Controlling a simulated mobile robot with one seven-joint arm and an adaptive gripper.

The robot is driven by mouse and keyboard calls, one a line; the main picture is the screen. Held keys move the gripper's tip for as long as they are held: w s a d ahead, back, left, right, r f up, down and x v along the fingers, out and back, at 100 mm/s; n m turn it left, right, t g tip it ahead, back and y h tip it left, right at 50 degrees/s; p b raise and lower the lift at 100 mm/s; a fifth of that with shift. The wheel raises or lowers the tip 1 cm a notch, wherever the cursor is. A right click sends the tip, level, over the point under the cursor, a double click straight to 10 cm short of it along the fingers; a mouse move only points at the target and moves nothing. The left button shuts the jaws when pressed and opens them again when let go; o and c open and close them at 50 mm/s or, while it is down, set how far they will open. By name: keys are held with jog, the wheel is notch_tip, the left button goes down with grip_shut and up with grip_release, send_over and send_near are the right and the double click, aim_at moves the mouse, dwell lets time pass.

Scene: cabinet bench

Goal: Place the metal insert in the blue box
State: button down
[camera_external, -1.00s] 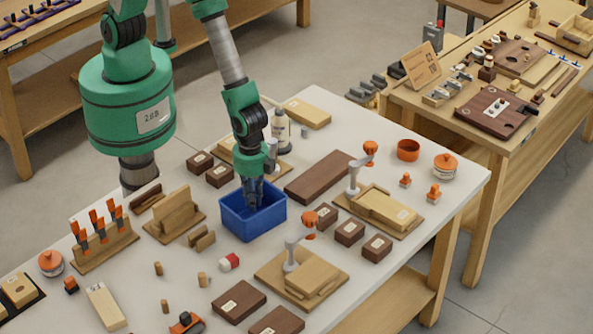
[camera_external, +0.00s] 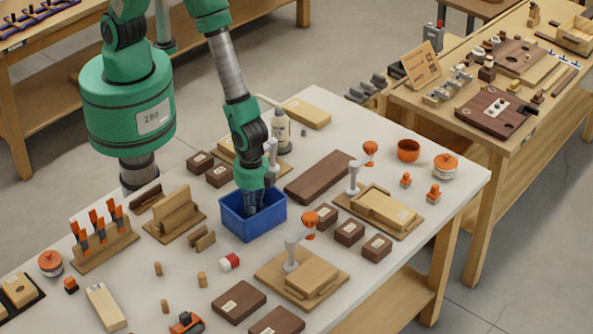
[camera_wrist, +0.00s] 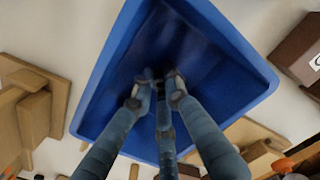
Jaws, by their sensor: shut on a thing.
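The blue box (camera_external: 257,229) stands open-topped near the middle of the white bench. It fills much of the wrist view (camera_wrist: 103,78). My gripper (camera_external: 252,208) points down into the box, its fingers below the rim level. In the wrist view my gripper (camera_wrist: 157,86) has its three blue-grey fingers drawn together over the box floor. It is shut on the metal insert (camera_wrist: 158,74), which shows only as a small dark piece at the fingertips, mostly hidden. Whether the insert touches the box floor cannot be told.
A long brown block (camera_external: 319,177) lies right of the box. A wooden fixture with a grey clamp (camera_external: 291,262) stands in front of it. A wooden stand (camera_external: 175,215) is to the left, and a white bottle (camera_external: 281,133) stands behind.

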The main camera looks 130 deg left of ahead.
jog(key=shift+f, duration=0.15)
jog(key=c, duration=1.7)
grip_release()
notch_tip(320, 180, up, 12)
jog(key=shift+r+p, duration=0.2)
jog(key=shift+p, duration=0.25)
jog(key=shift+r, duration=0.1)
